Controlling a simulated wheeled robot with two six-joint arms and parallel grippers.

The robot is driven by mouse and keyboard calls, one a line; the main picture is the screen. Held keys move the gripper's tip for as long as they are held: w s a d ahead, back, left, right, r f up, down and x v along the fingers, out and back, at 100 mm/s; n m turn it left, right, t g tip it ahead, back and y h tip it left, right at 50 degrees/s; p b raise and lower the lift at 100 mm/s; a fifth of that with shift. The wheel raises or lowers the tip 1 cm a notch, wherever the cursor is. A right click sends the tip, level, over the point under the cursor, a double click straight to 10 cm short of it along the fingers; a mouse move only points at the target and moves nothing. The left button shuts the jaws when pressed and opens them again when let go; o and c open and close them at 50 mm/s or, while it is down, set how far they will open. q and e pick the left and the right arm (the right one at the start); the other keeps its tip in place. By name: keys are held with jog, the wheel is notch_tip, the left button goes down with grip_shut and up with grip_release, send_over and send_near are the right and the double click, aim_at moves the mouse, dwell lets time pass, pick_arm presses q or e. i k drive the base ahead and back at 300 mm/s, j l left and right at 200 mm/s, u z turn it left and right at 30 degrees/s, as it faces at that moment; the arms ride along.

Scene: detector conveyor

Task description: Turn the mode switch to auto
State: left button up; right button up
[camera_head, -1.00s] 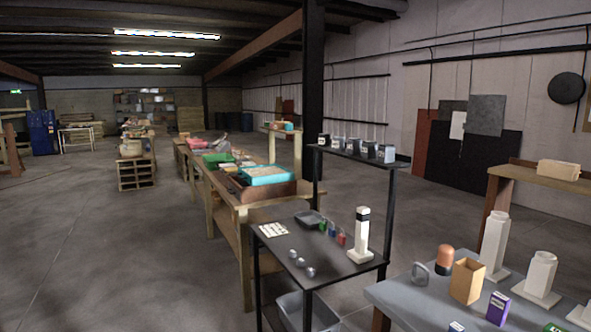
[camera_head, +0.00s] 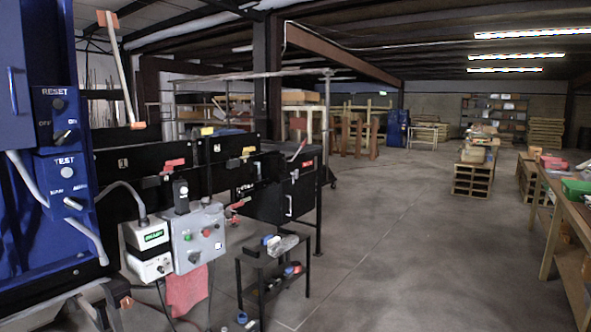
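A blue control cabinet (camera_head: 75,255) stands at the left edge. On its front, a lower blue panel has a round pale button (camera_head: 67,172) under the word TEST. An upper panel marked RESET has a dark round button (camera_head: 58,104) and another switch (camera_head: 62,137) with ON/OFF-like lettering. Neither of my grippers is in view.
Grey control boxes (camera_head: 199,238) with cables stand right of the cabinet, with a red cloth (camera_head: 186,290) below. A small black stand (camera_head: 272,270) holds loose parts. Black machine housings (camera_head: 280,190) stand behind. The middle floor is open; a wooden bench (camera_head: 565,205) is at the right.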

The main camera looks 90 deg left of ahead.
aim_at(71, 202)
jog(key=u, duration=4.1)
jog(key=i+l, duration=0.55)
jog(key=l+u, duration=0.05)
jog(key=l, duration=0.05)
